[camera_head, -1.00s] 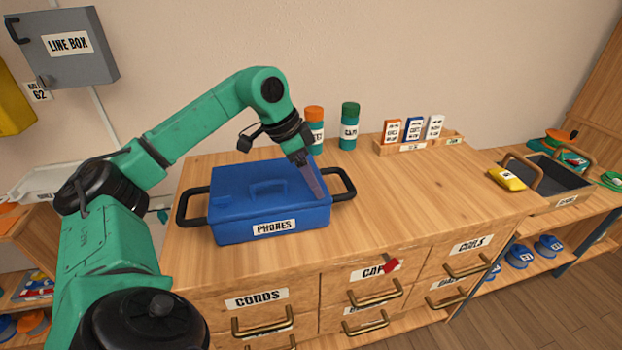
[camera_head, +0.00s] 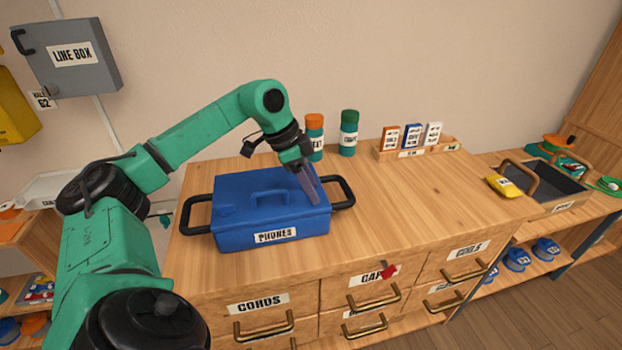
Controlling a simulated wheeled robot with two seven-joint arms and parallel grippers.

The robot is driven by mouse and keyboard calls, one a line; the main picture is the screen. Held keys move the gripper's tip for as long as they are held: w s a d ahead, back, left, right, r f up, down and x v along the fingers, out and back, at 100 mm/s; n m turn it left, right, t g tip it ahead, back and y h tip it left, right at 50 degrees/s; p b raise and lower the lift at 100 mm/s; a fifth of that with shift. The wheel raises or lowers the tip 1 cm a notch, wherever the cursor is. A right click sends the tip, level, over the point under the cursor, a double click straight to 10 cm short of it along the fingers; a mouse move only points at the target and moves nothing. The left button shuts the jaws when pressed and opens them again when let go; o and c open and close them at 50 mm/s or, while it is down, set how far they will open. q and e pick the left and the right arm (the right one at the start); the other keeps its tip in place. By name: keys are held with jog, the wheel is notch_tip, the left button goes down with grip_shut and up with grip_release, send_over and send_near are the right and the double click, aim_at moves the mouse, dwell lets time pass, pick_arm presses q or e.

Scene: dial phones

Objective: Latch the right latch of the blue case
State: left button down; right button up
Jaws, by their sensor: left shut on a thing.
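The blue case (camera_head: 238,215) labelled PHONES sits on the wooden cabinet top with its lid down. It has a blue lid grip and a black handle at each side. My right gripper is not in view.
An orange-capped jar (camera_head: 314,138) and a green jar (camera_head: 348,132) stand behind the case. A rack (camera_head: 412,153) of small boxes is at the back right. The cabinet top (camera_head: 420,200) right of the case is clear.

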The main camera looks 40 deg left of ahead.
pick_arm(q)
jog(key=m+g+p, duration=0.1)
jog(key=m+p, duration=0.1)
jog(key=p, duration=0.2)
jog(key=m+g+h+p, duration=0.1)
jog(key=m+p, duration=0.5)
jog(key=p, duration=0.1)
jog(key=shift+w+r+g+p, duration=0.25)
jog(key=shift+r+g+p, duration=0.05)
jog(key=shift+r+g, duration=0.1)
jog(key=shift+f+m+g+p, duration=0.15)
jog(key=shift+m+g+p, duration=0.35)
jog(key=shift+m, duration=0.5)
jog(key=shift+w+f+m+g+p, duration=0.1)
jog(key=shift+m+g+p, duration=0.3)
jog(key=shift+m, duration=0.5)
jog(key=m+g, duration=0.1)
jog(key=m, duration=0.3)
jog(key=shift+f+y+p, duration=0.1)
jog(key=shift+y+p, duration=0.2)
jog(key=shift+c, duration=1.4)
grip_release()
